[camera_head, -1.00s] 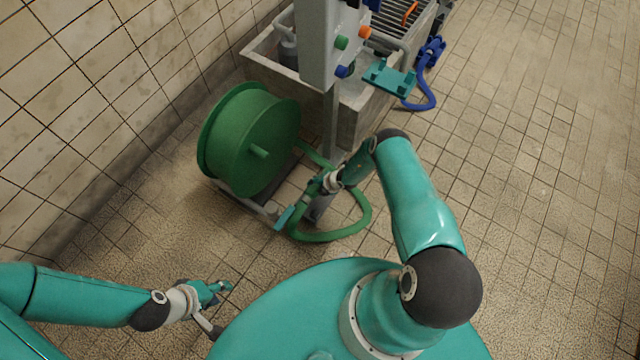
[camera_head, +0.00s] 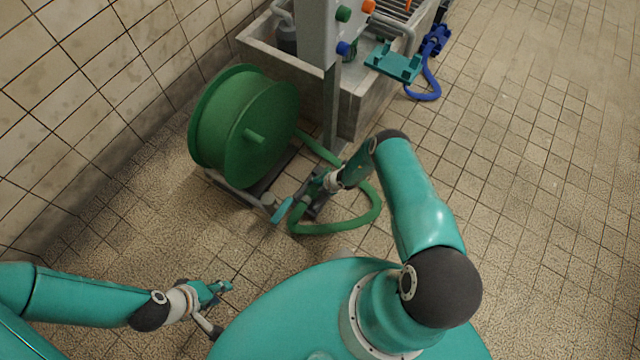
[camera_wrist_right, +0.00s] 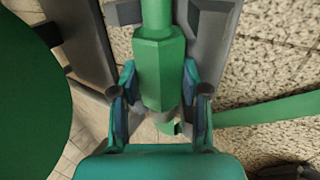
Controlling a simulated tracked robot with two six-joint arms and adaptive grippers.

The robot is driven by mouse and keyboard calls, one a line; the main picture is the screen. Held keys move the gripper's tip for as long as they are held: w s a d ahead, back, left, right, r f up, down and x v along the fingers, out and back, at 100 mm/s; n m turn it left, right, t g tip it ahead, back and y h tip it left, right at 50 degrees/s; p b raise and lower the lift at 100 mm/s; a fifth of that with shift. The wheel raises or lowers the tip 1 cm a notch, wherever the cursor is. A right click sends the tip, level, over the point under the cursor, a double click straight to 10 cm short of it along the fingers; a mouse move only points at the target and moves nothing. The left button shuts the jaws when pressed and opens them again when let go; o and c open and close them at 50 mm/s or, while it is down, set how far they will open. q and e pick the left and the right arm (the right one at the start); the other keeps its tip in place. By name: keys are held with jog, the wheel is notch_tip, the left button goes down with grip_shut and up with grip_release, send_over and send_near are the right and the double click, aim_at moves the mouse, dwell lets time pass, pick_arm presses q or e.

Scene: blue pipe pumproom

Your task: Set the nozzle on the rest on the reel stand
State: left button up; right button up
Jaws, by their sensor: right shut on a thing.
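The green nozzle (camera_wrist_right: 160,75), with a six-sided body, is between the two fingers of my right gripper (camera_wrist_right: 162,95) in the right wrist view. The gripper is shut on it. In the head view my right gripper (camera_head: 312,190) is low beside the front right of the reel stand (camera_head: 238,188), and it largely hides the nozzle. Grey parts (camera_wrist_right: 205,45) lie on both sides of the nozzle in the wrist view; I cannot tell whether it touches them. My left gripper (camera_head: 218,290) is empty above the floor at lower left, far from the reel; its finger gap is unclear.
The green reel (camera_head: 225,125) stands left of the right gripper. A green hose (camera_head: 345,222) loops on the floor around that gripper. Behind are a concrete trough (camera_head: 365,110), a grey post (camera_head: 331,110) and a teal bracket (camera_head: 395,62). Tiled floor at right (camera_head: 540,200) is clear.

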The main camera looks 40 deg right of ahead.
jog(key=o, duration=1.4)
jog(key=shift+f, duration=0.1)
jog(key=v, duration=1.2)
jog(key=shift+w, duration=0.1)
